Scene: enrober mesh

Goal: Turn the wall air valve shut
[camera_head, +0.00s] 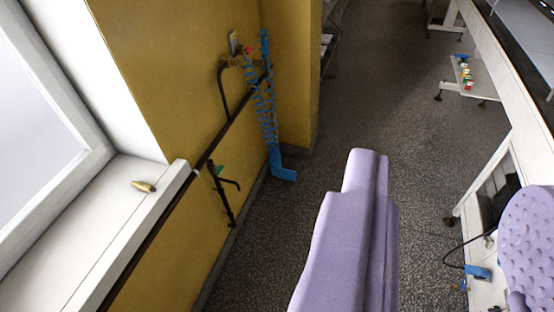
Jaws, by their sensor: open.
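A small brass valve fitting (230,62) is on the yellow wall, upper left of centre, where a dark pipe meets it. A grey upright piece shows just above it and a small red part to its right; which is the handle is too small to tell. A blue coiled hose (266,95) hangs beside the fitting, with a blue angled end piece (282,172) low by the floor. My gripper (450,175) is open and empty, its lilac fingers wide apart in the foreground. It is well short of the valve, to its lower right in the picture.
A second tap with a green part (219,170) is on a lower wall pipe. A brass piece (143,186) lies on the white window sill (110,230). A white machine (500,150) stands at right, with a small shelf (475,80) behind. Speckled floor (400,100) between is clear.

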